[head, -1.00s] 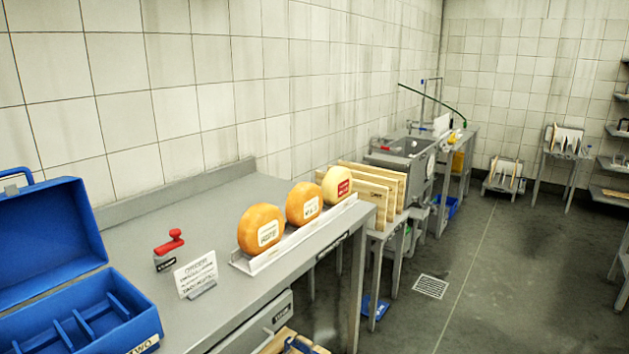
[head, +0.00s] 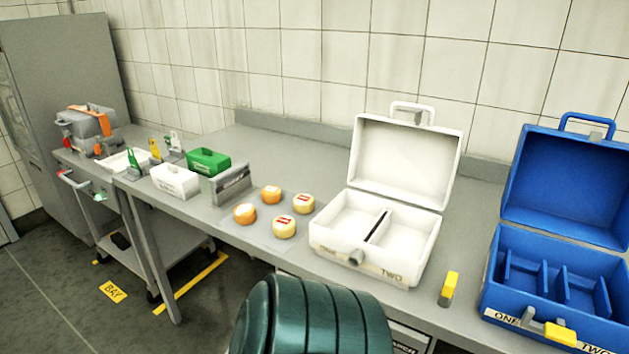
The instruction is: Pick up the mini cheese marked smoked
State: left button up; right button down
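In the head view, several mini cheeses stand in a cluster on the grey counter, left of the white case. Two are orange, one at the back (head: 271,194) and one at the front left (head: 245,213). Two are pale yellow with red labels, one at the back right (head: 303,203) and one at the front (head: 284,226). Their label text is too small to read, so I cannot tell which is marked smoked. Neither of my grippers is in view.
An open white two-part case (head: 385,200) and an open blue case (head: 560,240) stand to the right. A yellow-topped item (head: 449,288) sits between them. A green box (head: 208,161), white box (head: 175,181) and grey sign block (head: 231,185) are left. A dark green ribbed object (head: 312,315) fills the bottom middle.

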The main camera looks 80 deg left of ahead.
aim_at(270, 194)
jog(key=u, duration=2.95)
